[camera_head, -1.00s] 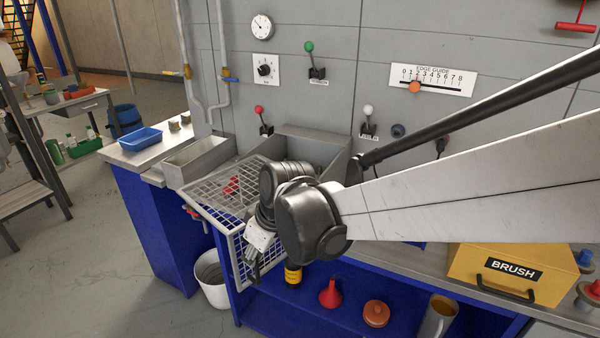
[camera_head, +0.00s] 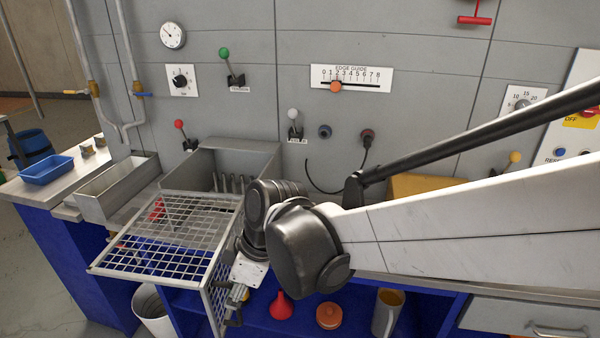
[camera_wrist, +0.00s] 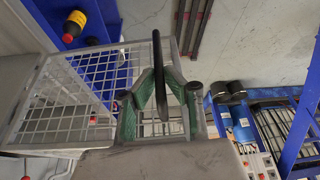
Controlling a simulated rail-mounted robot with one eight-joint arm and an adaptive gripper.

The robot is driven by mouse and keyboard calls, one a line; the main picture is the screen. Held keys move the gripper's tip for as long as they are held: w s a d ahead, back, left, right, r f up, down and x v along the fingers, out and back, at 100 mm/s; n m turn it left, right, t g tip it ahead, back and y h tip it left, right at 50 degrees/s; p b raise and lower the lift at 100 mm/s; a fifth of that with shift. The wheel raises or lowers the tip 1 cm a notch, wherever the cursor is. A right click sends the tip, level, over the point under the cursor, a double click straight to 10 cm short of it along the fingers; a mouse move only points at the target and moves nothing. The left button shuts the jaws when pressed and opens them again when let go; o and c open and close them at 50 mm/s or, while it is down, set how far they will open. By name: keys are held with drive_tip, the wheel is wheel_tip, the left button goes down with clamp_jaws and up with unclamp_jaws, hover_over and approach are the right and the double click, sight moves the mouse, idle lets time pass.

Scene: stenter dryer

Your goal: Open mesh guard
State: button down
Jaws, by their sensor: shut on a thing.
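The mesh guard is a pale wire-grid frame with a broad upper panel (camera_head: 165,235) and a front panel (camera_head: 220,285) bent down from it. It stands out in front of an open grey metal box on the bench. It also shows in the wrist view (camera_wrist: 85,95). My gripper (camera_head: 237,296) is at the front panel's lower right side. In the wrist view, its green-edged fingers close on a dark bar-like handle (camera_wrist: 158,55) between them. The handle's joint to the guard is not clear. Several upright pins (camera_head: 228,183) show inside the box.
A white bucket (camera_head: 153,312) stands below the guard. A red funnel (camera_head: 281,306), an orange-brown pot (camera_head: 329,316) and a metal jug (camera_head: 387,312) are on the blue lower shelf. Levers and dials line the wall behind. A blue tray (camera_head: 46,170) lies at left.

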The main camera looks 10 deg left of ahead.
drive_tip(key=c, duration=1.8)
unclamp_jaws()
drive_tip(key=v, duration=1.2)
drive_tip(key=s+d+f+m+t+h, duration=0.1)
drive_tip(key=d+m+t, duration=0.1)
drive_tip(key=d+m, duration=0.4)
drive_tip(key=d+f+m+t+h, duration=0.1)
drive_tip(key=d+m, duration=0.5)
drive_tip(key=d, duration=1)
drive_tip(key=s+d+f+m+t+h, duration=0.1)
drive_tip(key=d+m+t, duration=0.3)
drive_tip(key=d, duration=0.7)
drive_tip(key=shift+s+f+m+t+h, duration=0.15)
drive_tip(key=shift+m+h, duration=0.25)
drive_tip(key=shift+m, duration=0.3)
drive_tip(key=shift+s+f+m+t+h, duration=0.15)
drive_tip(key=shift+m+h, duration=0.25)
drive_tip(key=shift+m, duration=0.3)
